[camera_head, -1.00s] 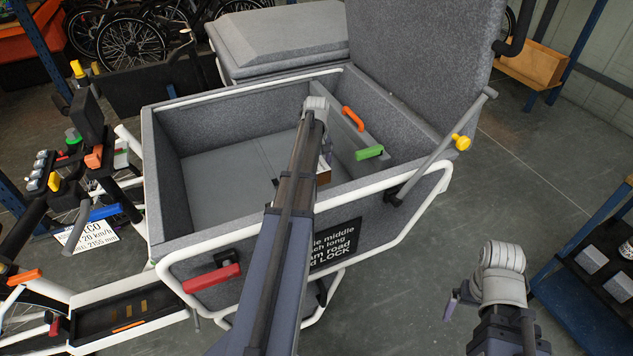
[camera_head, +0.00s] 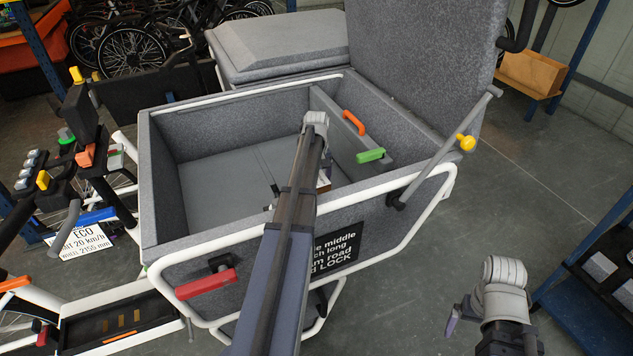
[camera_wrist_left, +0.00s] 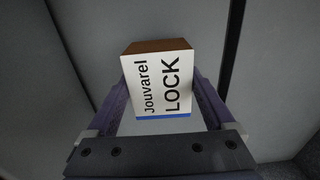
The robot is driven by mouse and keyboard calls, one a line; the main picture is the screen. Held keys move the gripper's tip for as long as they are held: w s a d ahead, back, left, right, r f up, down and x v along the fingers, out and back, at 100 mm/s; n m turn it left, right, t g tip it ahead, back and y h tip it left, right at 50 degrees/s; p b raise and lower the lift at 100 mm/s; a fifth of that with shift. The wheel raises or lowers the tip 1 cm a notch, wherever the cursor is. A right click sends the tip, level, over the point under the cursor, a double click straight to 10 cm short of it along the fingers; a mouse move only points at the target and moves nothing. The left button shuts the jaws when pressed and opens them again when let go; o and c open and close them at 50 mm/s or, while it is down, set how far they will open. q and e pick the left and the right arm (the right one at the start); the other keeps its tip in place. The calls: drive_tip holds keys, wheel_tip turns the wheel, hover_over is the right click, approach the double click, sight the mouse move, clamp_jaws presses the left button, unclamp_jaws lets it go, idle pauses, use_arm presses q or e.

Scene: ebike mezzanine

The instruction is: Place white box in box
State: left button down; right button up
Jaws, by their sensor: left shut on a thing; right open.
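The white box (camera_wrist_left: 158,88) shows in the left wrist view, with "Jouvarel LOCK" in black, a blue edge strip and a brown side. My left gripper (camera_head: 323,176) is shut on it, one finger on each side. The grey felt-lined cargo box (camera_head: 150,190) of the bike stands open in the head view, its lid raised. My left arm reaches over its front wall, and the gripper is inside the opening. In the head view my arm mostly hides the white box. My right gripper (camera_head: 490,335) is low at the right, open and partly cut off.
Inside the cargo box a divider with an orange handle (camera_head: 353,122) and a green handle (camera_head: 370,155) stands to the right. The left part of its floor is clear. A blue-framed shelf (camera_head: 585,290) stands at far right.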

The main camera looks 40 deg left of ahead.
use_arm(q)
drive_tip(key=shift+f, duration=0.4)
unclamp_jaws()
drive_tip(key=shift+r, duration=0.1)
wheel_tip(320, 180, up, 13)
drive_tip(key=p, duration=1.2)
drive_tip(key=shift+p, duration=0.4)
